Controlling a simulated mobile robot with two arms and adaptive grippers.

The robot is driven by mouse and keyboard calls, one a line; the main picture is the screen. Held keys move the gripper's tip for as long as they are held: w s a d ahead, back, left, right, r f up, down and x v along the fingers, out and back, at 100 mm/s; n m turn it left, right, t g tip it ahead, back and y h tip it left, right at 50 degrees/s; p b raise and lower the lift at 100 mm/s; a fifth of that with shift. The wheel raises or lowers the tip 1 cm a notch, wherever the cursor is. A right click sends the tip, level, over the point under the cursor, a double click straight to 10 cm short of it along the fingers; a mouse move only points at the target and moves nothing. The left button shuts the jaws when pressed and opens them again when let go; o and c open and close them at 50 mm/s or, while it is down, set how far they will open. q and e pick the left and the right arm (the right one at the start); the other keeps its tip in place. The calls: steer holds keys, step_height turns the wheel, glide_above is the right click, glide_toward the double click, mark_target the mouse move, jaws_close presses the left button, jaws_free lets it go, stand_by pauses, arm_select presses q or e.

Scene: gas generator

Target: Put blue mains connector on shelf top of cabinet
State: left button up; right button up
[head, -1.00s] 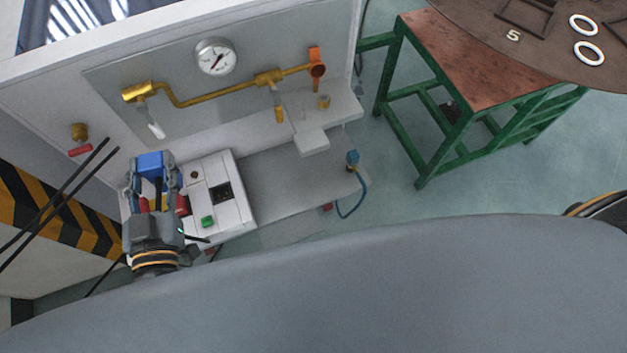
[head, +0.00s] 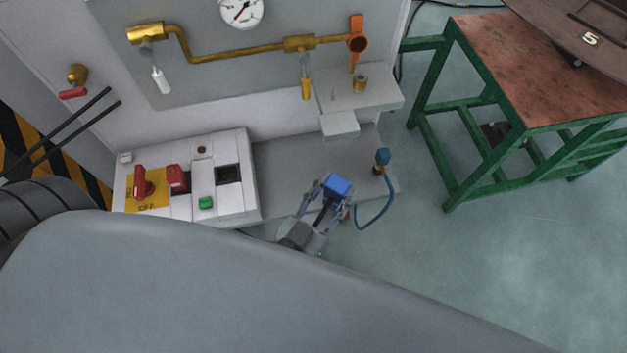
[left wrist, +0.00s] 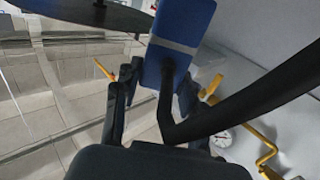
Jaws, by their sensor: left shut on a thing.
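The blue mains connector (head: 337,185) is held in my left gripper (head: 327,190), in front of the cabinet's grey shelf (head: 290,165). In the left wrist view the connector (left wrist: 183,30) is a blue block with a grey band, and a thick black cable bends down from it. The fingers of the left gripper (left wrist: 155,80) are on either side of it there. I cannot tell the connector's exact height over the shelf edge. My right gripper is not in view.
A white control box (head: 230,200) with red and green switches stands left on the shelf. A blue hose fitting (head: 382,157) stands at its right end. Brass piping (head: 230,53) and a raised ledge (head: 385,93) are behind. A green-framed table (head: 500,75) is at the right.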

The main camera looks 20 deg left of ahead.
arm_select(q)
steer(key=w+a+f, duration=0.2)
steer(key=w+f, duration=0.2)
steer(key=w+a+f+b, duration=0.1)
steer(key=w+a+f, duration=0.1)
steer(key=w+f, duration=0.2)
steer(key=w+a+f+b, duration=0.1)
steer(key=w+a+f, duration=0.2)
steer(key=w+f, duration=0.1)
steer(key=shift+f, duration=0.45)
steer(key=shift+s, duration=0.1)
steer(key=o, duration=0.9)
steer(key=shift+f, duration=0.15)
steer(key=shift+c, duration=0.2)
steer(key=o, duration=0.4)
